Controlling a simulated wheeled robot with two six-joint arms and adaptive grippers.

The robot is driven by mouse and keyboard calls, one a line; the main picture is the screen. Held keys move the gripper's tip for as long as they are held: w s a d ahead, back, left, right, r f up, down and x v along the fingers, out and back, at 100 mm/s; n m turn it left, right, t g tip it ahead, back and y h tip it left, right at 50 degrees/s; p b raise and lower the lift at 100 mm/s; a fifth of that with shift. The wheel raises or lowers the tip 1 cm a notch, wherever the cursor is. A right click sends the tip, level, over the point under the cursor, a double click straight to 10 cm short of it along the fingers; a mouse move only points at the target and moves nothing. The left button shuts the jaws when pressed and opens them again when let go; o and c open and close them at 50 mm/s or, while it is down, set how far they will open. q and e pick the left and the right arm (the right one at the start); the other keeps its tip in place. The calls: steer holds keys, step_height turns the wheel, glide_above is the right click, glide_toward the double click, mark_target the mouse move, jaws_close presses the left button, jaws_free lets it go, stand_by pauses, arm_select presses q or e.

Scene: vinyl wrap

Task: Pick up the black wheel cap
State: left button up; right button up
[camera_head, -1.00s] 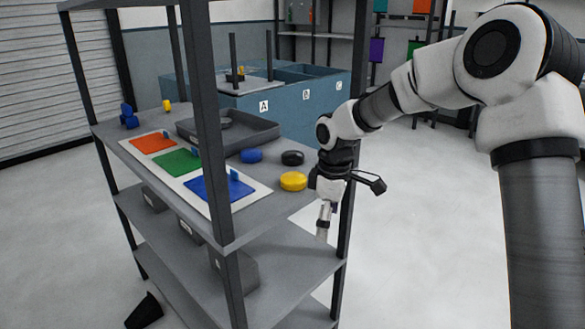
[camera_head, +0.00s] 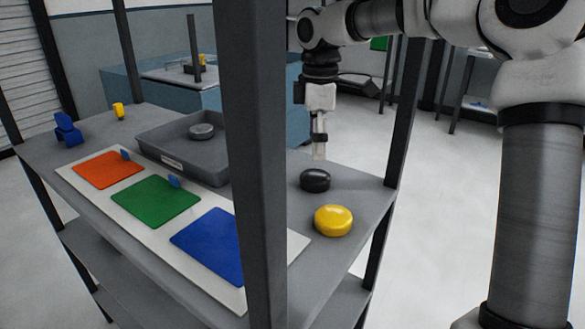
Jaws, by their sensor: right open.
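The black wheel cap (camera_head: 315,180) lies on the shelf top, right of the front post and behind the yellow cap (camera_head: 333,220). My right gripper (camera_head: 319,155) points down just above the black cap, with its fingertips a little apart from it. It is open and empty, though its fingers look close together from this angle. My left gripper is not in view.
A grey shelf post (camera_head: 252,180) stands in front, left of the caps. A grey tray (camera_head: 165,142) with a grey cap (camera_head: 201,131) sits behind it. A white board (camera_head: 72,178) bears orange, green and blue squares. Blue pieces (camera_head: 67,130) stand at the far left.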

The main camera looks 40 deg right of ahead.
mark_target(315, 175)
steer(key=shift+s+a+f+b, duration=0.1)
steer(key=shift+s+f+b, duration=0.35)
steer(key=shift+f, duration=0.5)
steer(key=f, duration=0.1)
steer(key=f+b, duration=0.1)
steer(key=f, duration=0.1)
steer(key=w+f, duration=0.1)
steer(key=f, duration=0.1)
steer(key=shift+a+f, duration=0.1)
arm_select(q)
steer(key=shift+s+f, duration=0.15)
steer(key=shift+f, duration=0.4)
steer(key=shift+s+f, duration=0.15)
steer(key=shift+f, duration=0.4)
arm_select(e)
steer(key=shift+s, duration=0.25)
steer(key=c, duration=1.1)
